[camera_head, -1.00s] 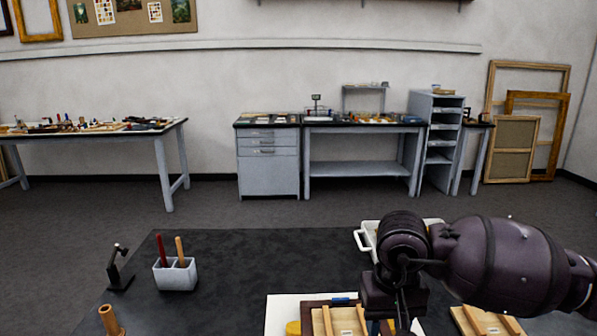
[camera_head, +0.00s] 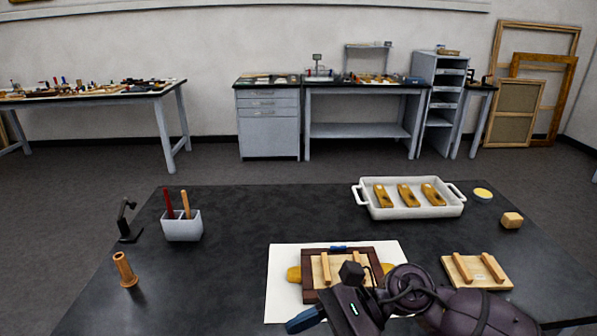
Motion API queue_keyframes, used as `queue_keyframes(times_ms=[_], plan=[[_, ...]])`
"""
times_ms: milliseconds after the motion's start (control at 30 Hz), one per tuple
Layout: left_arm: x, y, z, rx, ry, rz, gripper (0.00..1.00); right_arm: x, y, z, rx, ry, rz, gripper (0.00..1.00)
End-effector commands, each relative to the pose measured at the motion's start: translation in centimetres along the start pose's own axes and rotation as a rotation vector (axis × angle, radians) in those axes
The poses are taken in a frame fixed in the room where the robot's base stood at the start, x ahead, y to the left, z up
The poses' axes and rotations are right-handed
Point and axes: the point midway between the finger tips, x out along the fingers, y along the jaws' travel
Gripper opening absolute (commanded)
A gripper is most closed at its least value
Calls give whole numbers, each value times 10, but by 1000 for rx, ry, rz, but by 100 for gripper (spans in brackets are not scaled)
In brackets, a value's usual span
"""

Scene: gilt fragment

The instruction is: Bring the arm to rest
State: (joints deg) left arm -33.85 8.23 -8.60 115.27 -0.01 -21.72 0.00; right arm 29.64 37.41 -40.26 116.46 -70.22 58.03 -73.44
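My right arm reaches in from the lower right, low over the near part of the black table (camera_head: 235,275). Its gripper (camera_head: 338,312) is in front of a dark wooden frame piece (camera_head: 310,280) on a white sheet (camera_head: 283,262). A blue piece (camera_head: 303,320) sticks out at the gripper's left side. I cannot tell whether it is held. The fingers are too hidden to show open or shut. The arm covers the near right part of the frame and sheet. My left gripper is not in view.
A white tray (camera_head: 415,211) with three gilt pieces stands behind. A wooden panel with bars (camera_head: 477,271), a small block (camera_head: 512,220) and a round yellow-topped dish (camera_head: 482,195) are at right. A tool cup (camera_head: 182,229), black stand (camera_head: 127,220) and wooden peg (camera_head: 124,270) are at left.

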Motion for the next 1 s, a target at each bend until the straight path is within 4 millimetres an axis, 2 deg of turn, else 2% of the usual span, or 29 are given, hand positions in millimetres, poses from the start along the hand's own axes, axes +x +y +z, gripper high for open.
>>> queue_keyframes(times_ms=[167, 267, 367, 533, 633, 767, 867, 900, 1000], plan=[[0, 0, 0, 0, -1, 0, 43, -8, -12, 9, 440, -364, -240, 40], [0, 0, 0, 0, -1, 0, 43, -24, -20, 3, 691, -571, -359, 40], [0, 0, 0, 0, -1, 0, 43, -46, -24, -12, 947, -789, -465, 40], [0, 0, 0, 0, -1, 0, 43, -90, -15, -60, 1371, -1186, -627, 40], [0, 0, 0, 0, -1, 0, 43, -114, 3, -98, 1606, -1441, -708, 40], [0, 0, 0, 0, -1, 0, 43, -140, 43, -154, 1881, -1806, -797, 40], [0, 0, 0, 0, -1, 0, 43, -152, 86, -196, 2056, -2112, -848, 40], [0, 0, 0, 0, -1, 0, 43, -155, 105, -210, -2043, 2163, 837, 40], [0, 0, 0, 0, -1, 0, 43, -157, 150, -240, -1795, 2050, 721, 40]])
